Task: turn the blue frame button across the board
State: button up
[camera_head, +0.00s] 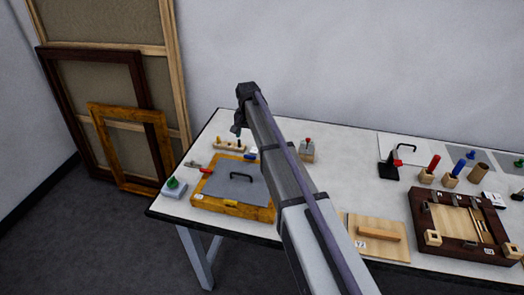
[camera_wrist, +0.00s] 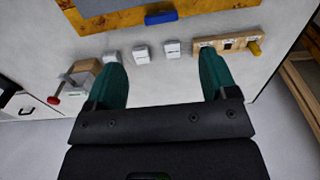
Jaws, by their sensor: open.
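The gilt frame (camera_head: 250,211) lies flat at the left of the table, with a grey board (camera_head: 222,186) and a black handle in it. The blue frame button (camera_wrist: 161,18) sits on the frame's edge in the wrist view, its long side roughly along that edge. My gripper (camera_head: 238,130) is above the table near the frame's back edge. In the wrist view its green fingers (camera_wrist: 162,72) are spread and empty, with the button farther up the picture, apart from them.
White blocks (camera_wrist: 141,54) and a wooden rack (camera_wrist: 228,43) stand by the frame's edge. A red-knobbed block (camera_head: 307,150) is to the right. A green-knobbed block (camera_head: 174,188) is at the left.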

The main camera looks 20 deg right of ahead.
aim_at(250, 156)
notch_tip(250, 156, down, 11)
jog(key=b, duration=1)
jog(key=shift+a, duration=0.1)
jog(key=shift+r, duration=0.15)
jog(key=c, duration=0.9)
